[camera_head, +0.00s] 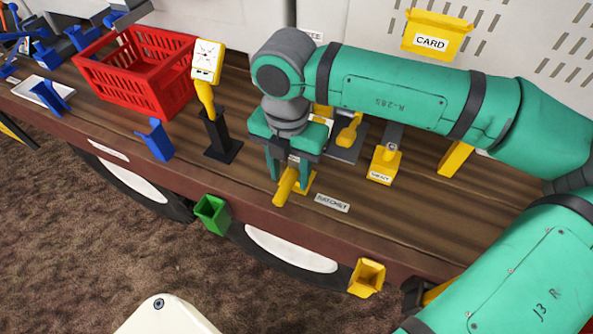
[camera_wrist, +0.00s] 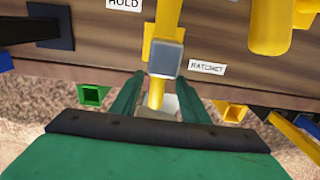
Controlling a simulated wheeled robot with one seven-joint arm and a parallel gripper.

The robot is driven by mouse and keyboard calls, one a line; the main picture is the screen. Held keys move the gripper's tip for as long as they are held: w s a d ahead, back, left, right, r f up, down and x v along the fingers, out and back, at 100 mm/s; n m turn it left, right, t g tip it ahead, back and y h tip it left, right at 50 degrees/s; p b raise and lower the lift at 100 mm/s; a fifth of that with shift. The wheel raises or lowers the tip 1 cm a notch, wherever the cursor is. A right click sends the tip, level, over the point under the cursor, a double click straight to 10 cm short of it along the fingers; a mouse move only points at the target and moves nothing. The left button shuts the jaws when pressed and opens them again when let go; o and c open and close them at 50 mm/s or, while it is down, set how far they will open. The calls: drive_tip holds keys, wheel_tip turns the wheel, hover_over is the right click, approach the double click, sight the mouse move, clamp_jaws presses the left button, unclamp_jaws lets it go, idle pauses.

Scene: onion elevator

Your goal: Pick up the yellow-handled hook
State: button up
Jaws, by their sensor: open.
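My gripper (camera_head: 288,168) points down over the wooden bench, open. A yellow-handled tool (camera_head: 286,186) sits at a yellow holder beside the RATCHET label, right under my gripper. In the wrist view the tool's yellow handle (camera_wrist: 168,18) runs down past a grey block (camera_wrist: 166,58), and its lower yellow end shows between the fingers of my gripper (camera_wrist: 156,92). I see gaps beside it, with no clear contact. Its hook end is not clearly visible, so I cannot tell for sure that it is the hook.
A yellow and white tool (camera_head: 207,70) stands in a black holder (camera_head: 217,140) to the left. A red basket (camera_head: 150,85) is behind. Yellow holders (camera_head: 383,165) stand to the right. Green (camera_head: 212,214) and yellow (camera_head: 366,277) bins hang on the bench's front edge.

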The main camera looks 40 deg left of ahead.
sight(288, 179)
wheel_tip(288, 179, down, 3)
drive_tip(key=shift+s+f, duration=0.1)
drive_tip(key=shift+s+a+f, duration=0.1)
drive_tip(key=shift+f, duration=0.05)
clamp_jaws()
drive_tip(key=shift+r, duration=0.75)
drive_tip(key=s+d+r, duration=0.9)
drive_tip(key=s+r, duration=0.1)
drive_tip(key=r, duration=0.1)
drive_tip(key=shift+d+r, duration=0.3)
drive_tip(key=shift+d, duration=0.05)
